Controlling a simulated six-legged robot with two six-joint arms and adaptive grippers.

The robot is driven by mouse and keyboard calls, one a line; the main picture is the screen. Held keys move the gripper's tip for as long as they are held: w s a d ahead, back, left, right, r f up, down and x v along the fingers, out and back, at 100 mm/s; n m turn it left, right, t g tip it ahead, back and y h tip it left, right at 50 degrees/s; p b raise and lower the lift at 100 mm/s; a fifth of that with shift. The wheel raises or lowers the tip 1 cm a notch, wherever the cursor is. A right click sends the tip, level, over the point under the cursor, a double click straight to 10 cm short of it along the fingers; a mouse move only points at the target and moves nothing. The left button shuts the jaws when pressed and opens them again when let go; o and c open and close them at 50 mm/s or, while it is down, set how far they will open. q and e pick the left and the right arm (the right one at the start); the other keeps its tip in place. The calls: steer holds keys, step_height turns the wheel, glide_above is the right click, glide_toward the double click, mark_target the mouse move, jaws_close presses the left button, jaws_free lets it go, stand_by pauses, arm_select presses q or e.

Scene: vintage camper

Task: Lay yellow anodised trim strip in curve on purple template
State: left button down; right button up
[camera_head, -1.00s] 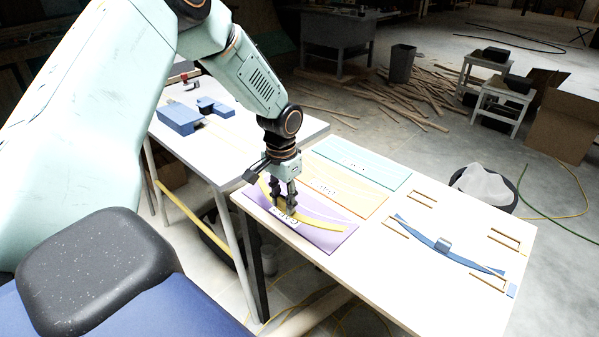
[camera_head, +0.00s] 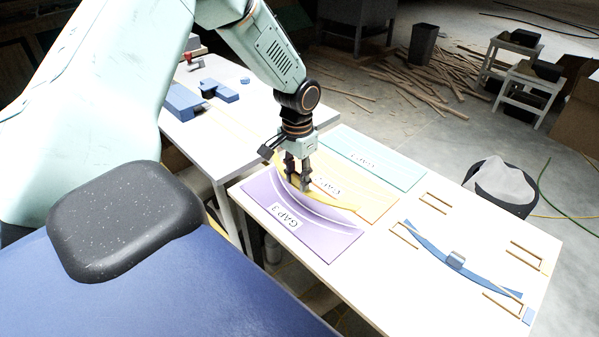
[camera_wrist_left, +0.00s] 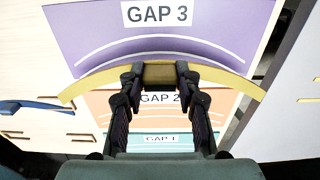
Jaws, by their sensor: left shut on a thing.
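The purple template (camera_head: 330,240), marked GAP 3, lies flat on the white table with pale curved lines on it. My left gripper (camera_head: 303,187) is shut on the curved yellow trim strip (camera_head: 338,202) near its middle. The strip runs along the purple template's edge nearest the orange template. In the left wrist view, the strip (camera_wrist_left: 90,83) arcs across between the fingertips (camera_wrist_left: 158,76), over the border of the purple template (camera_wrist_left: 220,28) and the orange one. I cannot tell whether it touches the surface. My right gripper is not in view.
The orange GAP 2 template (camera_head: 378,203) and teal template (camera_head: 388,168) lie beyond the purple one. A blue curved strip (camera_head: 425,237) with a grey block lies to the right among small wooden frames. Blue blocks (camera_head: 183,103) stand on the other table.

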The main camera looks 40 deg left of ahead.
mark_target(297, 187)
arm_select(q)
steer(key=shift+s, duration=0.25)
steer(key=shift+d+r, duration=0.2)
steer(key=shift+d, duration=0.05)
steer(key=shift+p, duration=0.4)
steer(key=shift+a+f, duration=0.15)
steer(key=shift+s+f+b, duration=0.1)
steer(key=shift+f+b, duration=0.3)
steer(key=shift+f, duration=0.45)
steer(key=shift+f+b, duration=0.4)
steer(key=shift+f, duration=0.15)
steer(key=shift+f+b, duration=0.4)
steer(key=shift+f, duration=0.4)
steer(key=shift+f+b, duration=0.3)
steer(key=shift+f, duration=0.35)
